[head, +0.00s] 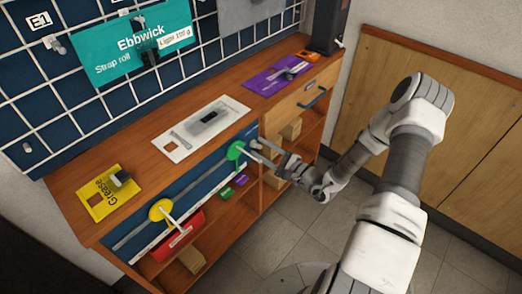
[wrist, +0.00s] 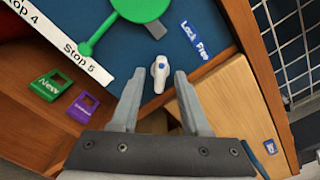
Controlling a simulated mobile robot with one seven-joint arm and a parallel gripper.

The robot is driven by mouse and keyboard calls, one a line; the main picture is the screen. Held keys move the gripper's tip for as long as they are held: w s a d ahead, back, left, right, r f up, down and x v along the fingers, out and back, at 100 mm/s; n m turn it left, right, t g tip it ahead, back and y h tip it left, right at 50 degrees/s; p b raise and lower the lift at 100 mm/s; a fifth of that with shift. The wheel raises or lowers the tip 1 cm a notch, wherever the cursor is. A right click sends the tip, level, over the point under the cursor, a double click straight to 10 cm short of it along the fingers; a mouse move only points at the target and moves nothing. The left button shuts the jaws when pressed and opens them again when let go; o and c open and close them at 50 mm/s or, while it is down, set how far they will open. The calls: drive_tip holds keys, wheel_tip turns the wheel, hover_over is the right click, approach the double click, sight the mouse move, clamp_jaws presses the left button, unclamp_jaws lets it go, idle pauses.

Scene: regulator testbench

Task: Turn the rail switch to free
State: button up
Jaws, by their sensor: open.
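The rail switch (wrist: 159,76) is a small white knob with a blue mark on the blue panel. I cannot tell which word the knob points to. My gripper (wrist: 158,74) is open, its two fingers on either side of the knob in the wrist view; I cannot tell if either touches it. In the head view my gripper (head: 262,153) is at the right end of the blue rail panel (head: 205,172), by the green disc (head: 236,150), and hides the knob.
A yellow disc with a handle (head: 161,210) sits on the rail's left part. A stop strip (wrist: 68,45) and green (wrist: 51,85) and purple (wrist: 82,106) tags are close by. A drawer (head: 300,100) is to the right; wooden blocks lie on shelves below.

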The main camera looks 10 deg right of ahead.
drive_tip(key=shift+w+a, duration=0.15)
drive_tip(key=shift+w, duration=0.05)
clamp_jaws()
